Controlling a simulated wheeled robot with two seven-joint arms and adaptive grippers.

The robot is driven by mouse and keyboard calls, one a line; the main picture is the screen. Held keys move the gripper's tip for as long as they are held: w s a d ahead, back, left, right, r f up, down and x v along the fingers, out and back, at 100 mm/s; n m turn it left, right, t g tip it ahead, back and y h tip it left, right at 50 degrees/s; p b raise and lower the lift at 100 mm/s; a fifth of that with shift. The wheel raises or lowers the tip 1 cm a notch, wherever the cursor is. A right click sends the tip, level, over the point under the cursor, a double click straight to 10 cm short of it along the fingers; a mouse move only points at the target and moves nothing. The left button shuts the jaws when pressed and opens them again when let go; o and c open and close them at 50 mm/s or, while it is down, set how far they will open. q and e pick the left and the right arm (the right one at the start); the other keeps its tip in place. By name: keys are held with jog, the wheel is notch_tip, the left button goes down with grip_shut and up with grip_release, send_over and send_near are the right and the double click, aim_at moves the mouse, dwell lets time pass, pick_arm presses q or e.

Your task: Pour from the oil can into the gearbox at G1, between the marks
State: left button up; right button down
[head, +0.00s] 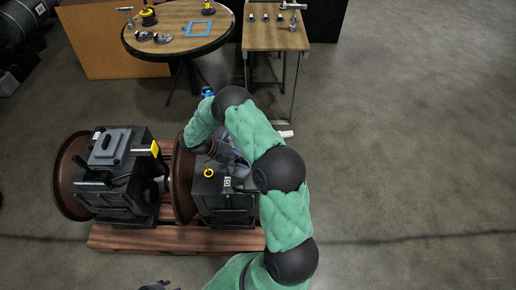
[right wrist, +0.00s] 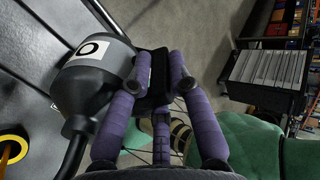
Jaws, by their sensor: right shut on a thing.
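The oil can (right wrist: 88,82) is a dark grey rounded vessel with a white label in the right wrist view. My right gripper (right wrist: 160,82), with purple fingers, is shut on its black handle. A dark spout runs from the can toward the lower left; its tip is out of view. In the head view the can is mostly hidden by my right arm. The gearbox G1 (head: 226,206) is a dark box on a wooden pallet, with a yellow ring (head: 208,172) on top. The can is held over or beside its top. My left gripper (head: 156,286) barely shows at the bottom edge.
A second dark machine (head: 112,165) with a yellow part stands left on the pallet (head: 150,238), between brown flanges. A round table (head: 165,48) and a narrow table (head: 276,36) with parts stand at the back. The floor on the right is clear.

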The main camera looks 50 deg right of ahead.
jog(key=shift+w+a+r+g+h, duration=0.1)
jog(key=shift+w+a+g+h, duration=0.2)
jog(key=shift+w+g+h, duration=0.15)
dwell(2.5)
jog(key=shift+w+a+g+h+b, duration=0.25)
jog(key=shift+g+b, duration=0.2)
jog(key=shift+b, duration=0.2)
dwell(1.3)
dwell(0.8)
jog(key=s+d+r+t+y+p, duration=0.1)
jog(key=p, duration=0.2)
jog(key=shift+r+p, duration=0.15)
jog(key=shift+p, duration=0.15)
jog(key=shift+s, duration=0.15)
jog(key=shift+f+t, duration=0.2)
jog(key=shift+t, duration=0.1)
